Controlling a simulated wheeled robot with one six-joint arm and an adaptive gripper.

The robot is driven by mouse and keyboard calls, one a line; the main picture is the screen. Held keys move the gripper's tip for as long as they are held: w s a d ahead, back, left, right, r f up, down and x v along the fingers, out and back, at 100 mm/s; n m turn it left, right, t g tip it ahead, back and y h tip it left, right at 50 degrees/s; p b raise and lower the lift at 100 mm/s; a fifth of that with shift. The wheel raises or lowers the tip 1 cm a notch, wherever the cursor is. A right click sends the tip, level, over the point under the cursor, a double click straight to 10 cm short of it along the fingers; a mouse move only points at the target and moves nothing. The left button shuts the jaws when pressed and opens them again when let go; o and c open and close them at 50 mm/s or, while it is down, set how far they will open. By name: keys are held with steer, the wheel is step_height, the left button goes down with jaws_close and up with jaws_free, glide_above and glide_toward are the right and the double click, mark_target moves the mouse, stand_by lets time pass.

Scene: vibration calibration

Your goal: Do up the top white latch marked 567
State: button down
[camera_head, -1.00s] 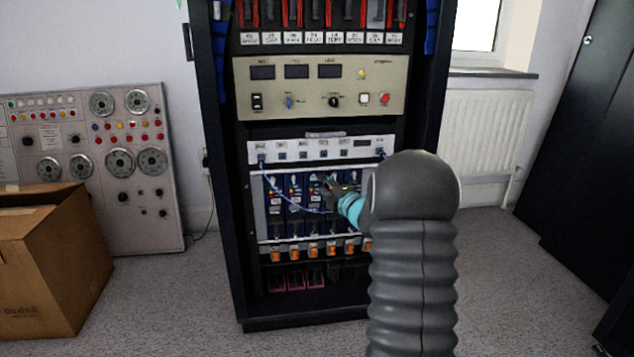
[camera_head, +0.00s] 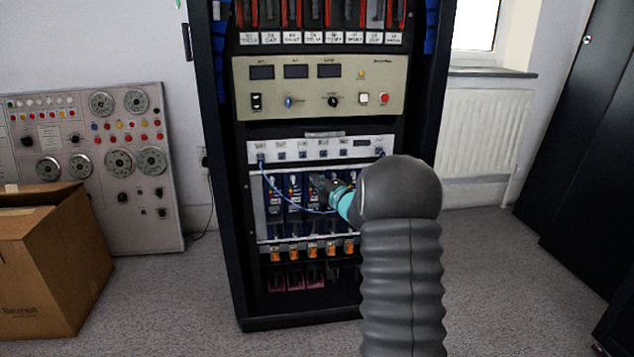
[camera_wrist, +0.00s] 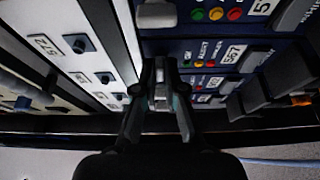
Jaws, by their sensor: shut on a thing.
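My gripper (camera_head: 322,187) reaches the top of the blue modules in the rack, and it also shows in the wrist view (camera_wrist: 160,88). Its fingers are close together, shut on a small pale piece (camera_wrist: 160,76) that appears to be the top white latch of the module marked 567. The fingers hide most of this latch, so its angle cannot be told. The 567 label (camera_wrist: 233,54) is on the blue module face, right of the fingers in the wrist view. A similar white latch (camera_wrist: 156,15) shows on the neighbouring module.
A white panel strip (camera_wrist: 112,60) with sockets borders the modules. A blue cable (camera_head: 285,203) hangs in front of them. Dark handles (camera_wrist: 258,60) stick out at the modules' other end. A cardboard box (camera_head: 50,265) stands left of the rack (camera_head: 222,200); floor in front is clear.

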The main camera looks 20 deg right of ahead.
steer(key=shift+f, duration=0.1)
steer(key=shift+w+a+f+m+t+h+b, duration=0.15)
steer(key=shift+m+t+h+b, duration=0.75)
steer(key=shift+m, duration=2.75)
steer(key=shift+s+a+f+m+t+h+p, duration=0.25)
steer(key=shift+m+h, duration=1.4)
steer(key=shift+m, duration=2.05)
steer(key=shift+w+r+m+t+h+b, duration=0.1)
steer(key=shift+w+m+t+h+b, duration=0.3)
steer(key=shift+m+h, duration=2.05)
steer(key=m+y, duration=0.2)
steer(key=m, duration=0.1)
steer(key=shift+s+t, duration=0.15)
steer(key=shift+t, duration=0.1)
steer(key=c, duration=1.3)
jaws_free()
steer(key=shift+o, duration=0.2)
steer(key=v, duration=1.2)
